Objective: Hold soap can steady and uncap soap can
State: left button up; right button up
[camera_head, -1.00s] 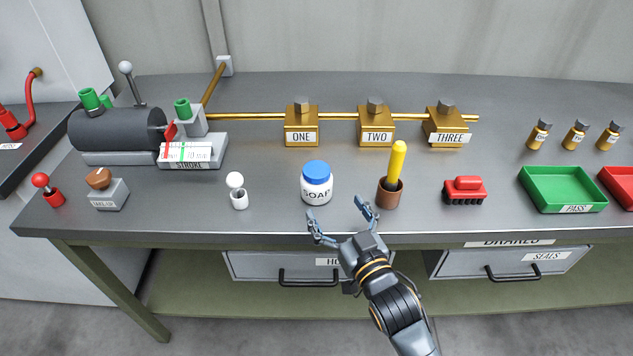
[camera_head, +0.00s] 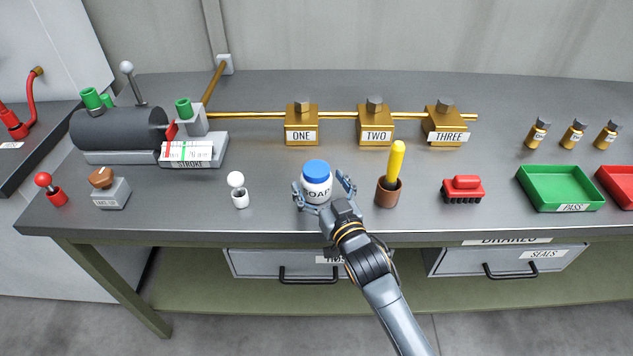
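The soap can (camera_head: 317,186) is a white jar with a blue cap (camera_head: 316,168), upright on the grey workbench. The cap sits on the can. My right gripper (camera_head: 324,189) is open around the can from the front, with one finger on its left side and the other on its right. I cannot tell if the fingers touch the can. Part of the can's lower front and label is hidden by the gripper. My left gripper is not in view.
A brown pot with a yellow-handled tool (camera_head: 389,190) stands close right of the gripper. A small white cup with a ball-topped stick (camera_head: 240,200) stands to the left. Brass blocks (camera_head: 302,125) stand behind.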

jog(key=c, duration=1.2)
jog(key=shift+r, duration=0.1)
